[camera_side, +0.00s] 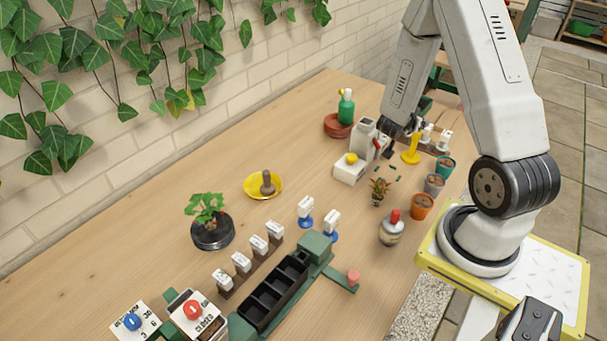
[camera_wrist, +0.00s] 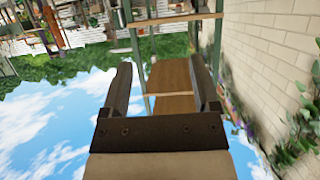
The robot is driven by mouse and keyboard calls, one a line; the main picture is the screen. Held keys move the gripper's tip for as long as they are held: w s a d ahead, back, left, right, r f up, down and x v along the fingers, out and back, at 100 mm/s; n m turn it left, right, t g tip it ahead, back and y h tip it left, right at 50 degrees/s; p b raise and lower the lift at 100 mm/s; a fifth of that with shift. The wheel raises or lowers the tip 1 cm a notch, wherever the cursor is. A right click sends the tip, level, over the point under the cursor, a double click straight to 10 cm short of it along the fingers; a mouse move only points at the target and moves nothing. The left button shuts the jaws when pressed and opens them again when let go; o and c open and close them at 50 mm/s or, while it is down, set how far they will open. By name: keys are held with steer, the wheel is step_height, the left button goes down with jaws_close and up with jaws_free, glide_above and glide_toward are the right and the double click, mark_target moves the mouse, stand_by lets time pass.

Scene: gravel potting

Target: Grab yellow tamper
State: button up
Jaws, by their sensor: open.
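The yellow tamper (camera_side: 411,151) stands upright on the table at the back right in the side view, with a round flat base and a thin handle. My gripper (camera_side: 391,143) appears just left of it in that view; the distance in depth cannot be told. In the wrist view my gripper (camera_wrist: 161,68) has its two dark fingers apart with nothing between them. The wrist camera looks out at sky, greenery and a shelf, and the tamper does not show there.
A white box with a yellow knob (camera_side: 351,168) and a green bottle (camera_side: 346,107) stand left of my gripper. Small pots, including an orange one (camera_side: 422,207), line the right edge.

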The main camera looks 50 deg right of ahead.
mark_target(414, 146)
steer(key=shift+s+d+f, duration=0.1)
steer(key=shift+d+f, duration=1.1)
steer(key=shift+f, duration=0.2)
steer(key=shift+s+d+f, duration=0.1)
steer(key=shift+d+f, duration=1.1)
steer(key=shift+f, duration=0.25)
steer(key=shift+s+d+f, duration=0.1)
steer(key=shift+d+f, duration=1.1)
steer(key=shift+f, duration=0.2)
jaws_close()
